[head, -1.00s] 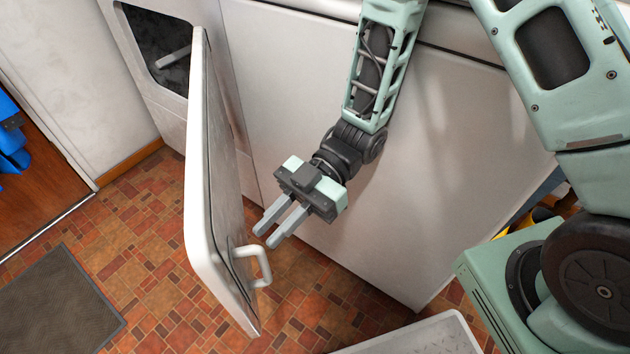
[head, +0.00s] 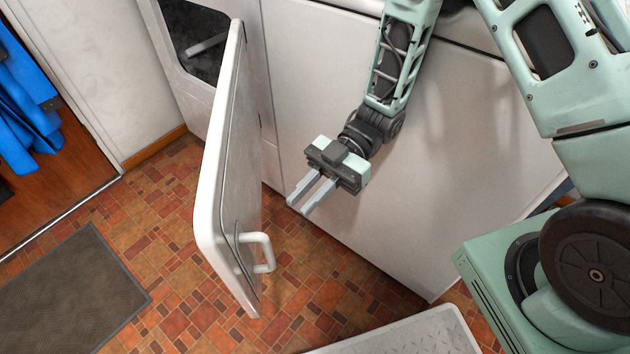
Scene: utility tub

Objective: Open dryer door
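The white dryer door (head: 212,195) stands swung well out from the dryer front (head: 185,95), and the dark drum opening (head: 192,42) shows behind it. A white handle (head: 268,252) is on the door's right-hand face near its lower end. My gripper (head: 302,203) is to the right of the door, above the handle in the picture, and apart from both. Its two grey fingers point down and left with a narrow gap between them and nothing in it.
A white panel (head: 340,150) is behind my gripper. A grey mat (head: 75,295) lies on the tiled floor at left. A light-coloured slab or lid (head: 420,335) is at the bottom. Blue cloth (head: 30,105) hangs at far left. Tiled floor is clear around the door.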

